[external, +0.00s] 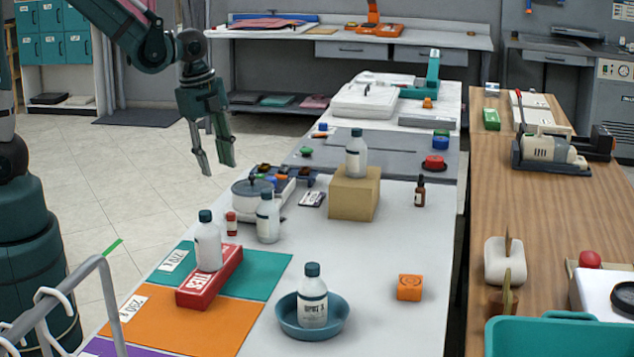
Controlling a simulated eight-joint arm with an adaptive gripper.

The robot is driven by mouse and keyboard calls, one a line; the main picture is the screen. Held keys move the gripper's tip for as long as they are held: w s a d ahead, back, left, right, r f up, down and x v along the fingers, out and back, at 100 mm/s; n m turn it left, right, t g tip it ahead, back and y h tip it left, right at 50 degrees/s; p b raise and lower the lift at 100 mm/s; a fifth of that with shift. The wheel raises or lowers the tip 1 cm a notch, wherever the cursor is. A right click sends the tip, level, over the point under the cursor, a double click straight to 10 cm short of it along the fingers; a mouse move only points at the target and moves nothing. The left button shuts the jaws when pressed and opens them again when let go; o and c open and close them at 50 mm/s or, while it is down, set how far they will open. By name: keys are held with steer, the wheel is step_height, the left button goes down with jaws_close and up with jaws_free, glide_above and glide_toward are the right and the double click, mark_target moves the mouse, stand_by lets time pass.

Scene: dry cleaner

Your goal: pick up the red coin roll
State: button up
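A small upright red cylinder with a pale band, which looks like the red coin roll (231,224), stands on the white table. It is between a white bottle with a dark cap (268,220) on its right and another such bottle (207,246) on its left. My gripper (216,167) is in the air above and behind the roll, left of the table's back part, pointing down. Its two fingers are apart with nothing between them.
The left bottle stands on a red box (212,279). A lidded grey pot (252,194) is behind the roll. A cardboard box (354,196) bears another bottle (356,154). A blue bowl (290,326) holds a bottle. Clear table lies right of the middle bottle.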

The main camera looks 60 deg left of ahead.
mark_target(231, 213)
steer(key=f+m, duration=0.1)
steer(key=f, duration=0.2)
steer(key=w+d+f+m+g, duration=0.1)
steer(key=f+m, duration=0.1)
steer(key=f, duration=0.1)
steer(key=w+d+f+m, duration=0.1)
steer(key=f+m, duration=0.1)
steer(key=f, duration=0.1)
steer(key=shift+w+d+g, duration=0.15)
steer(key=shift+g, duration=0.25)
steer(key=shift+f, duration=0.15)
steer(key=shift+f+b, duration=0.4)
steer(key=shift+f, duration=0.8)
steer(key=shift+w+f+b, duration=0.1)
steer(key=shift+f+b, duration=0.45)
steer(key=shift+f, duration=2.05)
steer(key=shift+c, duration=0.6)
jaws_close()
